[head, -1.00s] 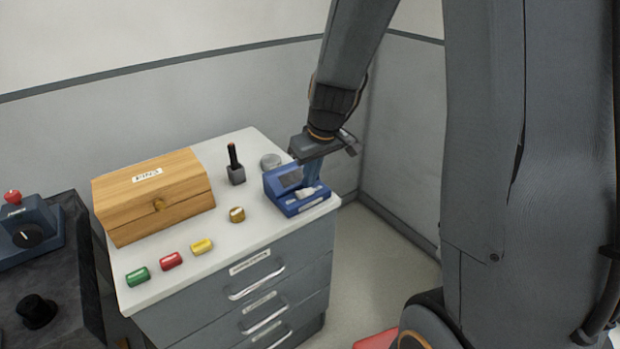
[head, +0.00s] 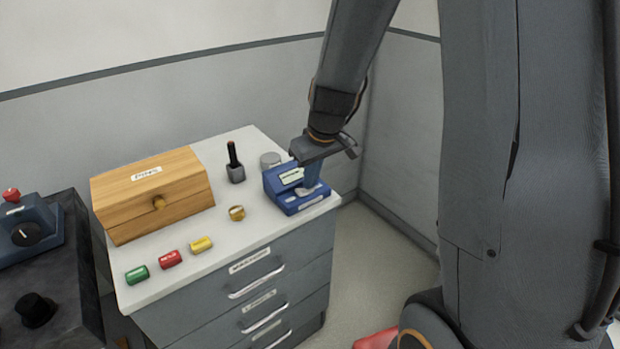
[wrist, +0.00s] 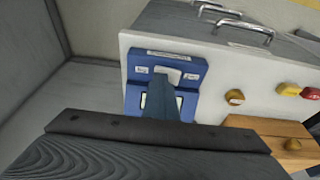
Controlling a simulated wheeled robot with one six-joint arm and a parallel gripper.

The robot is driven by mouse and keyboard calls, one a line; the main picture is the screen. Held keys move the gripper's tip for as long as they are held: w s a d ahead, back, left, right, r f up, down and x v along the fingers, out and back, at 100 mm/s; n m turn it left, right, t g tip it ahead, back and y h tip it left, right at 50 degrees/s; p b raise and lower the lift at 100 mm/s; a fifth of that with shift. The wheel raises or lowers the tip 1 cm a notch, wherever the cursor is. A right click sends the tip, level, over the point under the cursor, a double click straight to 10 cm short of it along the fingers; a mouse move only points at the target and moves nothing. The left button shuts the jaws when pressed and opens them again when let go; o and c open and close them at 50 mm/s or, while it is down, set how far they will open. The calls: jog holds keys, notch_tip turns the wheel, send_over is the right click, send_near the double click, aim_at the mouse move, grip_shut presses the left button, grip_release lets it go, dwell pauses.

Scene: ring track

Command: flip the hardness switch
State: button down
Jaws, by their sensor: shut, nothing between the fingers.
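The blue hardness device (head: 289,206) stands at the right front corner of the white cabinet top. Its screen (head: 291,176) shows pale and lit. A white switch (wrist: 170,75) sits between two small labels in the wrist view. My gripper (head: 311,186) is shut and empty, pointing down at the device, with its fingertips at the switch. It also shows in the wrist view (wrist: 160,88), where the fingers cover part of the switch and of the screen. I cannot tell whether the tips touch the switch.
A wooden box (head: 152,197), a dark holder with a stick (head: 235,168), a grey round piece (head: 270,160) and a brass piece (head: 237,212) share the top (head: 222,236). Green (head: 137,274), red (head: 169,259) and yellow (head: 201,244) pieces lie along the front. Drawers are below.

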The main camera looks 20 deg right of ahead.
aim_at(303, 192)
jog(key=shift+s+a+r+p, duration=0.1)
jog(key=shift+s+a+p, duration=0.1)
jog(key=shift+a, duration=0.2)
jog(key=shift+s+a+p, duration=0.1)
jog(key=shift+a+p, duration=0.05)
jog(key=shift+a, duration=0.25)
jog(key=shift+w+r, duration=0.1)
jog(key=shift+a+r+p, duration=0.1)
jog(key=shift+r+p, duration=0.45)
jog(key=shift+p, duration=0.05)
jog(key=r+p, duration=0.3)
jog(key=shift+s+a+r, duration=0.1)
jog(key=shift+s+a, duration=0.1)
jog(key=shift+a, duration=0.05)
jog(key=b+v, duration=0.2)
jog(key=v, duration=0.7)
jog(key=shift+s+a, duration=0.25)
jog(key=shift+a, duration=0.4)
jog(key=shift+r, duration=0.15)
jog(key=s+d+f+m+g, duration=0.1)
jog(key=s+f, duration=0.3)
jog(key=s, duration=0.2)
jog(key=s+d+f+m+h, duration=0.1)
jog(key=s+f+m, duration=0.1)
jog(key=s+f, duration=0.2)
jog(key=s, duration=0.3)
jog(key=shift+f+m+g, duration=0.2)
jog(key=shift+m+g, duration=0.1)
jog(key=shift+g, duration=0.1)
